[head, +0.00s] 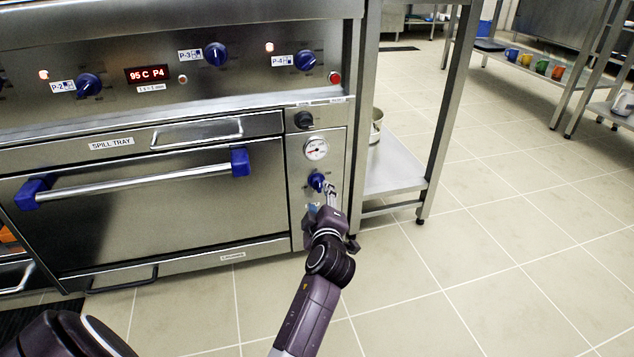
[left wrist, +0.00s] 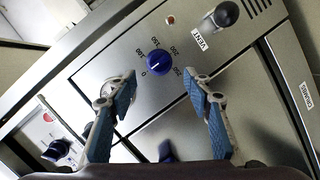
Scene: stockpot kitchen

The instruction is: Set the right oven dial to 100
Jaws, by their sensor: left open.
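The right oven dial (head: 316,181) is a blue knob low on the narrow steel panel at the oven's right side. In the left wrist view the dial (left wrist: 160,63) sits in a ring of printed numbers that includes 0. A pale mark on it seems to point towards the 0 side; the exact setting is hard to read. My left gripper (head: 331,188) is close in front of the dial, just to its right in the head view. In the left wrist view its fingers (left wrist: 160,76) are open, with the dial visible between their tips and nothing held.
A round gauge (head: 316,149) and a black knob (head: 304,119) are above the dial. A VENT knob (left wrist: 222,15) is on the same panel. The oven door handle (head: 135,181) sticks out to the left.

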